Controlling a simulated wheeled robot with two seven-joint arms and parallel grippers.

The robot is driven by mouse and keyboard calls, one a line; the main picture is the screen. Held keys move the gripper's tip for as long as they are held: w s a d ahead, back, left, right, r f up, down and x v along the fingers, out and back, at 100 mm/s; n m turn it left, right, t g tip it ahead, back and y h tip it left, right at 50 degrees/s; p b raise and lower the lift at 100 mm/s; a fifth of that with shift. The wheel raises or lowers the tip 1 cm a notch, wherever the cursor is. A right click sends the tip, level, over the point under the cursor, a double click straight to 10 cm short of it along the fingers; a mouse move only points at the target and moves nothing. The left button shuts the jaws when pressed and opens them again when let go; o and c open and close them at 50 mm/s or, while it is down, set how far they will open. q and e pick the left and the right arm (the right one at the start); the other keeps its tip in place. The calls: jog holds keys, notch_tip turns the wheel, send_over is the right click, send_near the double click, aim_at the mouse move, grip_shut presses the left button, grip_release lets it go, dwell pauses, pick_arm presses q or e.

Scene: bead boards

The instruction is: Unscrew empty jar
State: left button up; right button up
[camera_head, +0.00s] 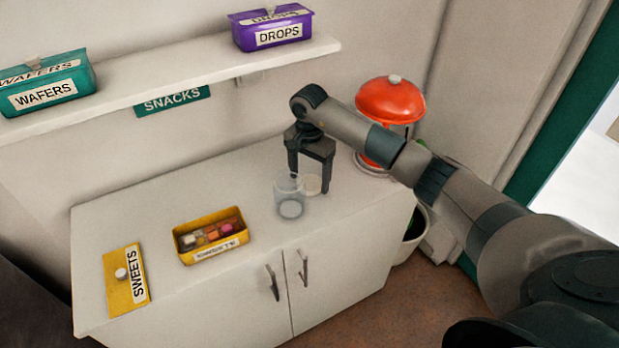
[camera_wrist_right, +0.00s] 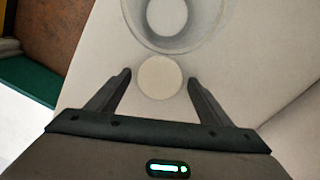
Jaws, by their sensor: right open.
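A clear, empty jar (camera_head: 290,196) stands upright and open at the top on the white cabinet top. It also shows at the top of the right wrist view (camera_wrist_right: 168,18). A pale round lid (camera_wrist_right: 160,77) lies flat on the surface right beside the jar; in the head view the lid (camera_head: 312,184) is partly behind a finger. My right gripper (camera_wrist_right: 160,84) points down over the lid, its two fingers open on either side of it and holding nothing. The right gripper (camera_head: 311,180) is just right of the jar in the head view. My left gripper is in neither view.
A yellow box (camera_head: 212,247) of sweets sits open left of the jar, its lid (camera_head: 126,280) farther left. A red domed appliance (camera_head: 390,100) stands at the back right. The shelf (camera_head: 160,80) carries a teal WAFERS box (camera_head: 45,88) and a purple DROPS box (camera_head: 271,28).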

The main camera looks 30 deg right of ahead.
aim_at(309, 182)
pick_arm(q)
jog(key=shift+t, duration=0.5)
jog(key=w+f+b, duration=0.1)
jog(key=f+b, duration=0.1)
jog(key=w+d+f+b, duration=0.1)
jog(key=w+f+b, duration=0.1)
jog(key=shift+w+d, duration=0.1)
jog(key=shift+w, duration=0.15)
pick_arm(e)
notch_tip(309, 182, up, 11)
jog(key=shift+r, duration=0.2)
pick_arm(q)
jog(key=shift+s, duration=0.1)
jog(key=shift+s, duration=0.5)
